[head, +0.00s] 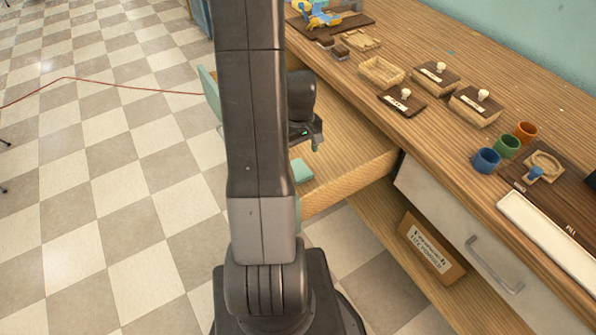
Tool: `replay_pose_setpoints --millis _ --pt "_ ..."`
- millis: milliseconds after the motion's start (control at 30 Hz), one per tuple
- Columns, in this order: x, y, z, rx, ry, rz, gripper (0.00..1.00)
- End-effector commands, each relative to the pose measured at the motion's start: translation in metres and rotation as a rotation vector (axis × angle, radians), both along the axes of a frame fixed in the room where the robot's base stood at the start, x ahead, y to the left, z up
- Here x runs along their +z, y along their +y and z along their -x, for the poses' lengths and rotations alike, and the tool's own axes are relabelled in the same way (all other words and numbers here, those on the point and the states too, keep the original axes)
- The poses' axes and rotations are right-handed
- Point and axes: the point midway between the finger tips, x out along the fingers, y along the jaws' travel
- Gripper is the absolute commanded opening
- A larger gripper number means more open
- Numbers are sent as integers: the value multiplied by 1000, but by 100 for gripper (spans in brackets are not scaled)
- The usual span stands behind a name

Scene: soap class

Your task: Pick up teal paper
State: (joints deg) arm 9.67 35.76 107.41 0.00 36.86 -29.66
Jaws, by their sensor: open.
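A small flat teal piece (303,171), likely the teal paper, lies inside the pulled-out wooden drawer (345,172). My arm's column hides part of the drawer and may hide the piece's left end. My gripper (316,137) shows just right of my arm, over the drawer and farther back than the teal piece. It is apart from the piece in the picture, and its jaws are open with nothing seen between them. Much of the gripper is hidden behind my arm.
The wooden counter (450,50) runs along the right with lidded wooden boxes (474,103), blue (486,161), green (507,146) and orange (525,133) cups. A closed white drawer (455,235) is at lower right, above a cardboard box (431,247). Checkered floor at left is mostly clear; a red cable (130,86) crosses it.

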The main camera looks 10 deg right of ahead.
Motion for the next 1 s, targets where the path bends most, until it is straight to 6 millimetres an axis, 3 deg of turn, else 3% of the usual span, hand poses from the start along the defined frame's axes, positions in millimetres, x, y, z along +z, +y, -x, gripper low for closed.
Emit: replay_pose_setpoints --millis 200,500,833,1000 --pt "-15 1 2 0 1 -1 78" --pt "-55 2 7 0 2 0 78" --pt "-61 2 7 0 0 0 78" --pt "-61 2 7 0 0 0 47"
